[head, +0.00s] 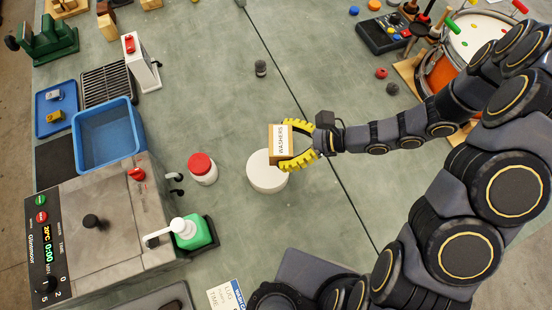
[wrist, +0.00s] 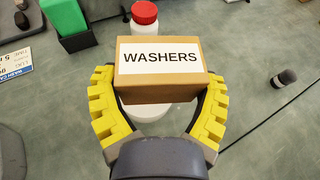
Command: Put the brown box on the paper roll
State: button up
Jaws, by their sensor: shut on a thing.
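The brown box (head: 273,152) has a white label reading WASHERS. My gripper (head: 290,147), with yellow ribbed fingers, is shut on it. In the wrist view the brown box (wrist: 160,88) sits between the two yellow fingers of my gripper (wrist: 158,112). The white paper roll (head: 264,176) stands on the bench, below and partly behind the box in the head view. In the wrist view the paper roll (wrist: 146,112) shows beneath the box, mostly hidden by it. I cannot tell whether the box touches the roll.
A white jar with a red lid (head: 202,168) stands left of the roll. A blue bin (head: 107,137) is farther left. A small dark cylinder (head: 261,68) stands behind. The bench between is clear.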

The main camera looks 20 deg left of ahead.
jog(key=shift+f, duration=3.45)
jog(key=o, duration=1)
jog(key=shift+f, duration=0.1)
